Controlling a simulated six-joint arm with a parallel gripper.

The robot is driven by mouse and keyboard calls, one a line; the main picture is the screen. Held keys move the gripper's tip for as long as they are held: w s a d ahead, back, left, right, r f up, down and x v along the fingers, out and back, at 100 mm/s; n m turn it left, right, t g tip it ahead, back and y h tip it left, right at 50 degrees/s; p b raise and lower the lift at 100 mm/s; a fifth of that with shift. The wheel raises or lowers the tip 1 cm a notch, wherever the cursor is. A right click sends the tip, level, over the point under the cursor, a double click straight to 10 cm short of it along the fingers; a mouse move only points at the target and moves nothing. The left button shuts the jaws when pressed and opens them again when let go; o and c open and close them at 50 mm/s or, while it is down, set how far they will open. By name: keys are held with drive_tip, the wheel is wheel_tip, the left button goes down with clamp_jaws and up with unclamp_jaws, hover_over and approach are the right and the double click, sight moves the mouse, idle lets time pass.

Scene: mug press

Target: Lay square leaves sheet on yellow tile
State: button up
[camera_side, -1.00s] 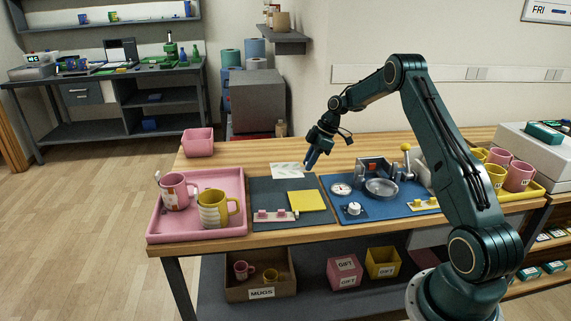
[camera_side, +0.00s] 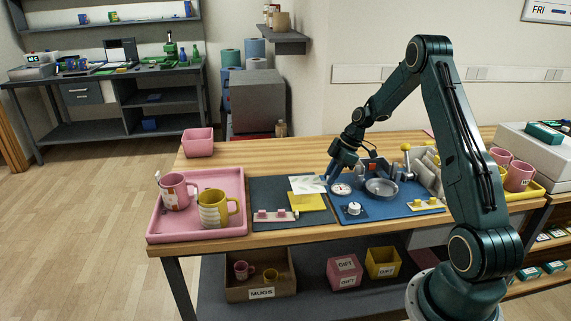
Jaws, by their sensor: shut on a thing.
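The leaves sheet (camera_side: 307,184) is a pale, near-white square with a faint pattern. It overlaps the back part of the yellow tile (camera_side: 308,203), whose front part shows bare. The tile lies on the dark grey mat (camera_side: 263,189). My gripper (camera_side: 329,178) is shut on the right edge of the sheet, low beside the tile. I cannot tell whether the sheet touches the tile or hangs just above it.
A blue mat with a round metal plate (camera_side: 381,188), a dial (camera_side: 341,189) and a knob (camera_side: 354,208) lies just right. A small rack (camera_side: 275,215) stands in front of the tile. A pink tray (camera_side: 153,221) with mugs is at left.

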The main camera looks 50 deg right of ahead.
drive_tip(key=shift+f, duration=0.25)
drive_tip(key=shift+f, duration=2.5)
drive_tip(key=o, duration=0.8)
drive_tip(key=shift+o, duration=0.2)
drive_tip(key=shift+r, duration=0.1)
drive_tip(key=v, duration=1.3)
drive_tip(key=shift+d+r, duration=0.2)
drive_tip(key=shift+r, duration=0.05)
drive_tip(key=shift+a, duration=0.15)
